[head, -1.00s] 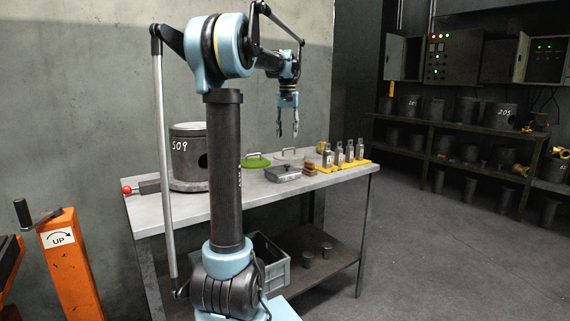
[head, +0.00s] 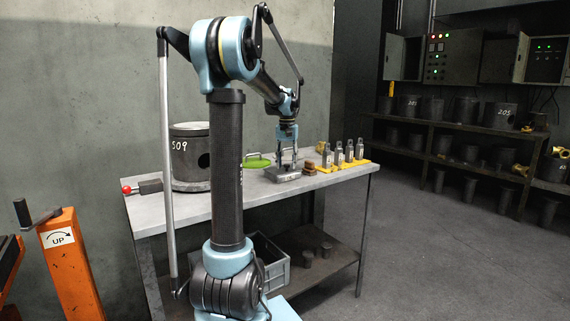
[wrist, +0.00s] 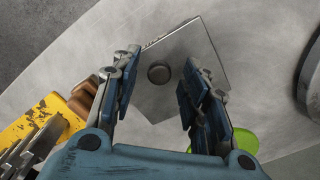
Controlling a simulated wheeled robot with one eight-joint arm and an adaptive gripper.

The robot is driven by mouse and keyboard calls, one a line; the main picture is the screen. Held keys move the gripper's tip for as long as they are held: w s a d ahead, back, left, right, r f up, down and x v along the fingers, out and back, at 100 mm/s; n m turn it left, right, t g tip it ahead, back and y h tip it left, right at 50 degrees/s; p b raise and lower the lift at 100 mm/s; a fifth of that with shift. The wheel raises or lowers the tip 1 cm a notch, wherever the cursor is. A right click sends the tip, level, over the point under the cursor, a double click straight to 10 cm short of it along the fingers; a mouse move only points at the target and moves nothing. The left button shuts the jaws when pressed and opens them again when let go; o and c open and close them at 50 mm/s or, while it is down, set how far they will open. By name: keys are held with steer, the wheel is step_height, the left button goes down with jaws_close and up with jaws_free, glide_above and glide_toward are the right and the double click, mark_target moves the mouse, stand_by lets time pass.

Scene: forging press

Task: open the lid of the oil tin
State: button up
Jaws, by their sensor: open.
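The oil tin (head: 284,176) is a low grey metal box on the bench. In the wrist view its flat lid (wrist: 190,53) shows a dark round knob (wrist: 158,73) in the middle. My gripper (head: 287,166) is open and points down just over the tin. In the wrist view its fingers stand apart on either side of the knob, with a gap to each side. How far the fingertips are above the lid I cannot tell. The lid lies flat on the tin.
A yellow tray (head: 351,168) with several small metal bottles and brown blocks (head: 309,169) stand right of the tin. A green round lid (head: 257,161) lies to the left. A large cylinder marked 509 (head: 188,160) stands farther left.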

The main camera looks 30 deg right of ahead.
jaws_close()
steer(key=shift+w+r, duration=0.15)
